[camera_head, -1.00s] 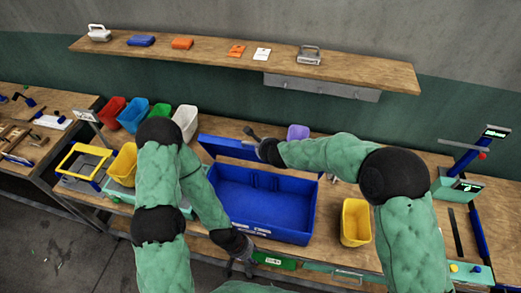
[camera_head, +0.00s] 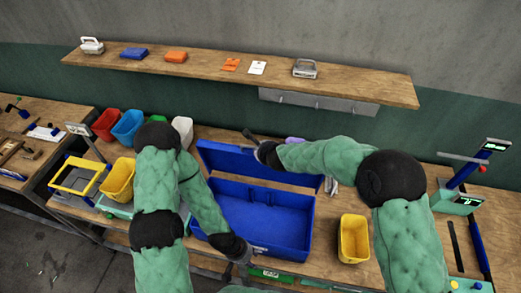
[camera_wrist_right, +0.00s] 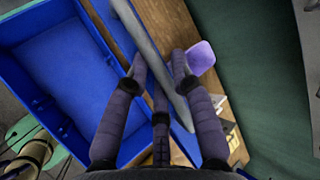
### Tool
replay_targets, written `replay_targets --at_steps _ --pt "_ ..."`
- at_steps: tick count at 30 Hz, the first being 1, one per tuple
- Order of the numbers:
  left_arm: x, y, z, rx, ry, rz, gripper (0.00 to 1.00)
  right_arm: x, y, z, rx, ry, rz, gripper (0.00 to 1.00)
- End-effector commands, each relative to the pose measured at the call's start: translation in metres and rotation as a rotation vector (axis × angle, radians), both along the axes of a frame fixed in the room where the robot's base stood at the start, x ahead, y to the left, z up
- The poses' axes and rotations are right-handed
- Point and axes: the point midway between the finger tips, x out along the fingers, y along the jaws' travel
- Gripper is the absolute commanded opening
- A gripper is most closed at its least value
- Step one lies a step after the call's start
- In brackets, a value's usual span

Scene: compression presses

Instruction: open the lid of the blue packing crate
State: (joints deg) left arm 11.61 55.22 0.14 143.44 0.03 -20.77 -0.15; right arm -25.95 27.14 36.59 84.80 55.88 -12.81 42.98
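The blue packing crate (camera_head: 222,225) sits on the workbench, its inside visible and empty. Its lid (camera_head: 285,172) stands raised along the back edge, tilted. My right gripper (camera_head: 257,144) is at the lid's top edge, with a dark finger sticking up behind it. In the right wrist view my right gripper (camera_wrist_right: 160,68) has its fingers spread, with a greyish edge, seemingly the lid's, running between them. Whether they touch it is unclear. The crate (camera_wrist_right: 70,75) shows at left there. My left gripper (camera_head: 243,262) is low at the crate's front; its fingers are mostly hidden.
A yellow bin (camera_head: 354,238) stands right of the crate. Red (camera_head: 107,124), blue (camera_head: 127,126) and white (camera_head: 183,131) bins stand at back left. A purple bin (camera_wrist_right: 201,57) is behind the lid. A shelf (camera_head: 350,85) runs along the wall above.

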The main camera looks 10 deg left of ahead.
Motion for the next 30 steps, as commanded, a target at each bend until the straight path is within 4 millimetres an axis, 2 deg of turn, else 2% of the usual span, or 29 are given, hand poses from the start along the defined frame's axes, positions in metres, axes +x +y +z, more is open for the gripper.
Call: replay_targets --at_steps 14,20,30 --pt "0.000 0.000 0.000 0.000 -0.001 0.000 0.40 -0.004 -0.001 0.001 -0.001 0.003 0.002 0.44" --pt "0.000 0.000 0.000 0.000 -0.001 0.000 0.40 -0.018 -0.010 0.019 0.001 0.000 0.001 0.44" --pt "0.000 0.000 0.000 0.000 0.000 0.000 0.40 -0.058 -0.033 0.065 0.002 -0.004 0.000 0.44"
